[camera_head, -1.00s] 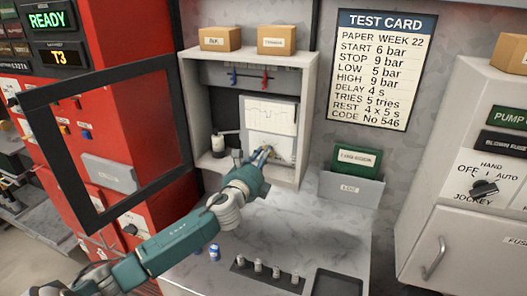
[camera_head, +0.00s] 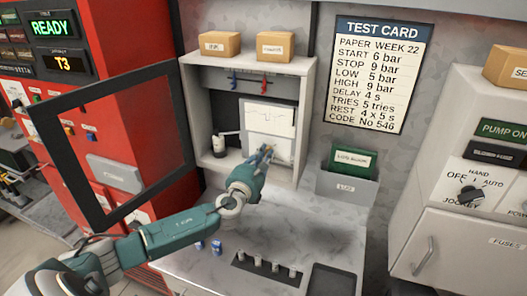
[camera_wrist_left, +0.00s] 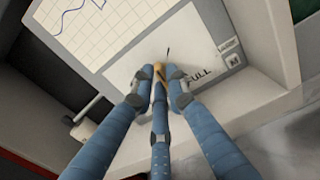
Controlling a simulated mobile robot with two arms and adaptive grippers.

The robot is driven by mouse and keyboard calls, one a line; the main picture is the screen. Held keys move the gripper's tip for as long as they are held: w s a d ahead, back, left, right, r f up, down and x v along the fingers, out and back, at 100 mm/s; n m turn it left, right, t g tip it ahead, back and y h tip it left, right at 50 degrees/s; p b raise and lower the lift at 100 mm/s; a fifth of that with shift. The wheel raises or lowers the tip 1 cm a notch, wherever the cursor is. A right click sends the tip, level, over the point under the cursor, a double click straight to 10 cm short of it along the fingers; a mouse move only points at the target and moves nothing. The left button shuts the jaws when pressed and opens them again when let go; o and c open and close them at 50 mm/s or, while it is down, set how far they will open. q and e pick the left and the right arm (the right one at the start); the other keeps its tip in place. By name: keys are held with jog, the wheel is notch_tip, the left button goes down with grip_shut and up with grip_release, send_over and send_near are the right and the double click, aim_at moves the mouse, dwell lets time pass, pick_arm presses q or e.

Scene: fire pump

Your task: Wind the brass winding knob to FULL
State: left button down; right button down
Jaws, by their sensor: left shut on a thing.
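The brass winding knob (camera_wrist_left: 160,68) shows in the left wrist view as a small tan piece between the blue fingertips, on the white lower panel (camera_wrist_left: 130,72) of the recorder. The word FULL is printed to the right of the knob, and a short dark mark stands just above it. My left gripper (camera_wrist_left: 159,78) is shut on the knob, and its fingers hide most of it. In the head view my left gripper (camera_head: 262,153) reaches into the open recorder case (camera_head: 303,110) to the panel under the chart. My right gripper is not in view.
The black-framed door (camera_head: 65,150) stands open on the left. A small white bottle (camera_head: 218,146) is in the case beside the panel. A grey tray with a green log book (camera_head: 352,158) is on the right. The counter below holds several small cylinders and two blue-marked ones.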

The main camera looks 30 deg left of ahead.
pick_arm(q)
jog(key=shift+m, duration=0.8)
jog(key=shift+f, duration=0.1)
jog(key=c, duration=1.7)
grip_release()
jog(key=v, duration=1.2)
